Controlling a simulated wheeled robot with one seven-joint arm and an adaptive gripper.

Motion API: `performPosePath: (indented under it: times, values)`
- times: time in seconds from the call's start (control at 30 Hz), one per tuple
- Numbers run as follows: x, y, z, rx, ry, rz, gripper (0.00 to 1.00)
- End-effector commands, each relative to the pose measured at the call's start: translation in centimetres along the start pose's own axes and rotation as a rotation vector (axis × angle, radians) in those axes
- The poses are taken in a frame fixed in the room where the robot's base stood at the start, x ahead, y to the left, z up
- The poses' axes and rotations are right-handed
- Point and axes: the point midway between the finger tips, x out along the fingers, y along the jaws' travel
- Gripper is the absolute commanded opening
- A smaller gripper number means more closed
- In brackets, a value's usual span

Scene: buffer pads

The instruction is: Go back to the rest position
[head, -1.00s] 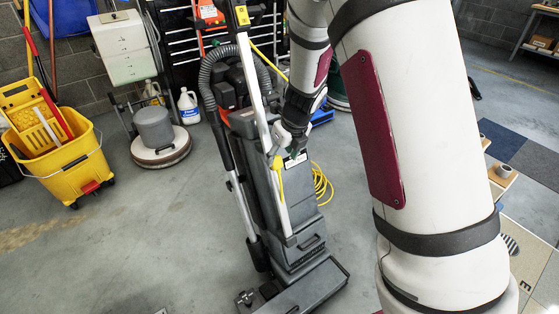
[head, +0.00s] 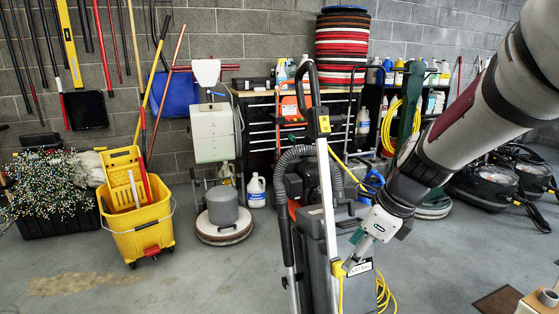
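My arm reaches in from the right side of the head view, and my gripper (head: 348,266) hangs at its end, pointing down and left. The gripper appears in front of the grey upright vacuum (head: 318,240). Its fingers are small against the vacuum body, and I cannot tell whether they are apart. No object is clearly visible in it. A tall stack of red, white, brown and black buffer pads (head: 342,48) stands on the workbench at the back wall.
A yellow mop bucket (head: 138,225) and a floor machine (head: 223,218) stand to the left. A white jug (head: 256,190) is by the tool chest. Black vacuums (head: 485,190) sit at the right. The concrete floor at front left is clear.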

Motion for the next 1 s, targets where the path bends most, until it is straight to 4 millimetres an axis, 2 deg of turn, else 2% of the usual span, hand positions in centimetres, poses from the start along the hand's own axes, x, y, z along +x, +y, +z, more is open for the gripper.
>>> performPosePath:
  times: [0.03,0.2,0.37,0.5,0.7,0.93,1.0]
  values:
    - [-1.7,1.7,-0.2,-0.128,-0.016,0.019,0.53]
    - [-6.2,7.7,-2.0,-0.624,-0.032,0.083,0.53]
    - [-9.6,13.0,-5.0,-1.089,-0.015,0.127,0.53]
    - [-11.7,16.9,-8.1,-1.463,0.029,0.175,0.53]
    - [-13.3,20.6,-12.0,-1.835,0.103,0.258,0.53]
    - [-14.3,23.4,-15.8,-2.131,0.188,0.371,0.53]
    - [-15.4,23.3,-15.5,-2.151,0.193,0.372,0.53]
